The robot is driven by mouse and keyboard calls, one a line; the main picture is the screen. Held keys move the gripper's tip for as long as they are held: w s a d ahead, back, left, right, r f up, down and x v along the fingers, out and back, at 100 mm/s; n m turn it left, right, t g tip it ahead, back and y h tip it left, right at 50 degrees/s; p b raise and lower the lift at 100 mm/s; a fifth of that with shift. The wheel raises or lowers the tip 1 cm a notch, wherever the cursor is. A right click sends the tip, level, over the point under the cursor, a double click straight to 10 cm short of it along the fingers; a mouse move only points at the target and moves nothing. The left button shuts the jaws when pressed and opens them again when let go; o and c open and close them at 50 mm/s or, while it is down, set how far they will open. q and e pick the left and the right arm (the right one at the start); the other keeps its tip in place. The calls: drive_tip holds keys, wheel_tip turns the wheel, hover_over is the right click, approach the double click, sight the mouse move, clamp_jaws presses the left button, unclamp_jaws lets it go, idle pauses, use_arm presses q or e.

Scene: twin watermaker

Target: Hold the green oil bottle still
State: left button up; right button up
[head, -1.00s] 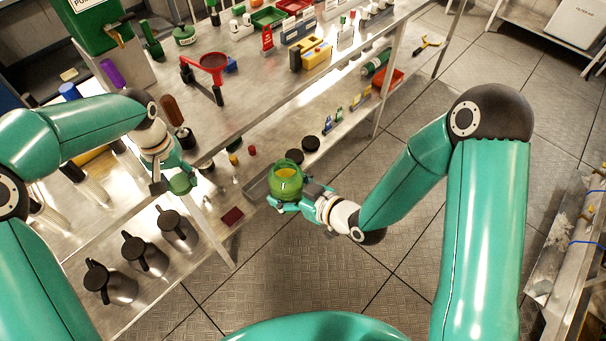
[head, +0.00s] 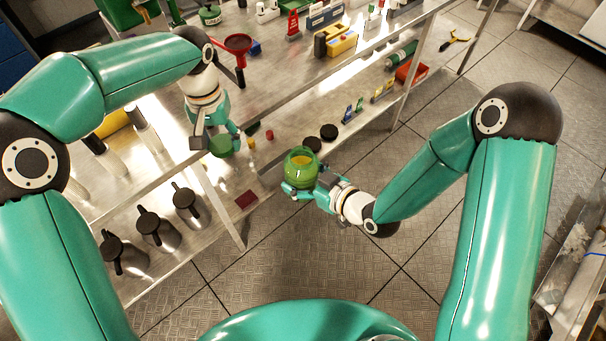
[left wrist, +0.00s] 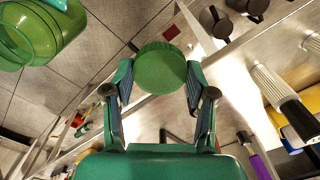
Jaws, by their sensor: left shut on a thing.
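The green oil bottle (head: 301,168) is see-through, with an open top and yellow showing inside. My right gripper (head: 300,187) is around its lower body and holds it about upright beyond the bench edge, over the floor. The near side of the grip partly hides the bottle. My left gripper (head: 221,138) is shut on a round green cap (head: 223,147), to the left of the bottle and apart from it. In the left wrist view the cap (left wrist: 160,68) sits between the fingertips, and the bottle (left wrist: 25,35) shows at the upper left, cut by the frame.
The steel bench (head: 285,100) carries a red funnel (head: 238,44) on a stand and a yellow box (head: 341,45). Several dark-lidded jugs (head: 156,228) stand on the lower shelf at left. Two black discs (head: 328,132) lie near the bottle. The floor (head: 310,250) nearby is clear.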

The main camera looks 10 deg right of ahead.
sight(301, 155)
use_arm(q)
drive_tip(key=s+d+r+m, duration=0.1)
drive_tip(key=d+r, duration=0.1)
drive_tip(key=d, duration=0.3)
drive_tip(key=s+d+r+m, duration=0.1)
drive_tip(key=d+r, duration=0.1)
drive_tip(key=d, duration=0.4)
drive_tip(key=s+d+r+m, duration=0.1)
drive_tip(key=d+r, duration=0.1)
drive_tip(key=d, duration=0.3)
drive_tip(key=shift+s+d+r, duration=0.15)
drive_tip(key=shift+s+r, duration=0.1)
drive_tip(key=shift+s, duration=0.1)
drive_tip(key=shift+s+d+r+m, duration=0.1)
drive_tip(key=shift+s+d+m, duration=0.1)
drive_tip(key=shift+d+m, duration=0.1)
use_arm(e)
drive_tip(key=shift+r, duration=0.1)
use_arm(q)
drive_tip(key=shift+f, duration=2.05)
drive_tip(key=shift+s+r, duration=0.1)
drive_tip(key=shift+a+f, duration=0.1)
drive_tip(key=shift+f, duration=0.8)
drive_tip(key=shift+f, duration=0.6)
